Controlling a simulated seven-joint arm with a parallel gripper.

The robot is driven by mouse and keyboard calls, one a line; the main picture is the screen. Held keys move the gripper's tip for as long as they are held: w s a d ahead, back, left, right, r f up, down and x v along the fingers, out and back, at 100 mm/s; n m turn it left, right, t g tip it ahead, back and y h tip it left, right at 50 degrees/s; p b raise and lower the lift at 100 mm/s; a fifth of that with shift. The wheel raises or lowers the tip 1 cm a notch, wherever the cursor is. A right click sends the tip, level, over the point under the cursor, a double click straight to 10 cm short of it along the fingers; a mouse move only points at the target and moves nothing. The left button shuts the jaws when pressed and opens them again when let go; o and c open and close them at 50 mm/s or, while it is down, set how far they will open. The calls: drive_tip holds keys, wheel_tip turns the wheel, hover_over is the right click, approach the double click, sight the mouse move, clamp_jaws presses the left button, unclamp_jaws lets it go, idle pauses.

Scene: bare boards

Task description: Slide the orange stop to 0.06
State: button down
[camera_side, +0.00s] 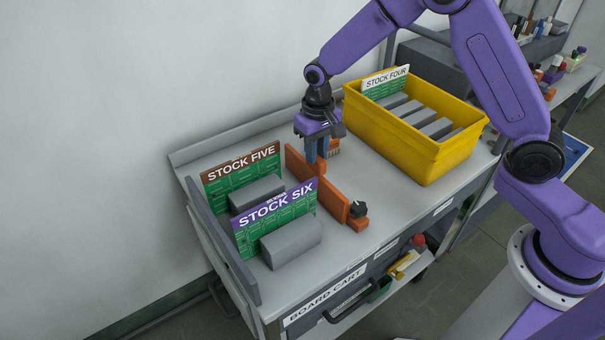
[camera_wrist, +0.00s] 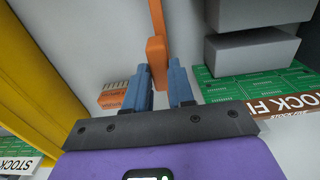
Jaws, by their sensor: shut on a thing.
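The orange stop (camera_side: 332,198) is a long upright orange bar standing on the cart top, right of the stock boards. A black knob (camera_side: 357,209) is at its near end. My gripper (camera_side: 316,158) points down at the bar's far part and is shut on it. In the wrist view, my fingertips (camera_wrist: 158,66) stand on either side of the stop's orange block (camera_wrist: 156,48). A small orange piece with pale marks (camera_side: 333,147) lies just behind my fingers; it also shows in the wrist view (camera_wrist: 114,93). Its marks are too small to read.
Stock five (camera_side: 240,168) and stock six (camera_side: 275,215) boards stand at the left with grey blocks. A yellow bin (camera_side: 425,158) with grey blocks and a stock four sign (camera_side: 386,82) stands at the right. A raised edge (camera_side: 225,240) borders the left.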

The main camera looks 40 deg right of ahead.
drive_tip(key=shift+d, duration=0.95)
drive_tip(key=c, duration=0.9)
unclamp_jaws()
drive_tip(key=shift+a, duration=0.1)
drive_tip(key=shift+r, duration=3)
wheel_tip(320, 180, up, 18)
drive_tip(key=f, duration=0.1)
drive_tip(key=s+d+f+n, duration=0.2)
drive_tip(key=s+f+n, duration=0.1)
drive_tip(key=s, duration=0.8)
drive_tip(key=s+d+f+n, duration=0.2)
drive_tip(key=s+f+n, duration=0.2)
drive_tip(key=s, duration=0.7)
drive_tip(key=s+d+f+n, duration=0.3)
drive_tip(key=s+n, duration=0.2)
drive_tip(key=s, duration=0.6)
drive_tip(key=shift+s+f+n, duration=0.1)
drive_tip(key=shift+f+n, duration=0.1)
drive_tip(key=shift+n, duration=0.1)
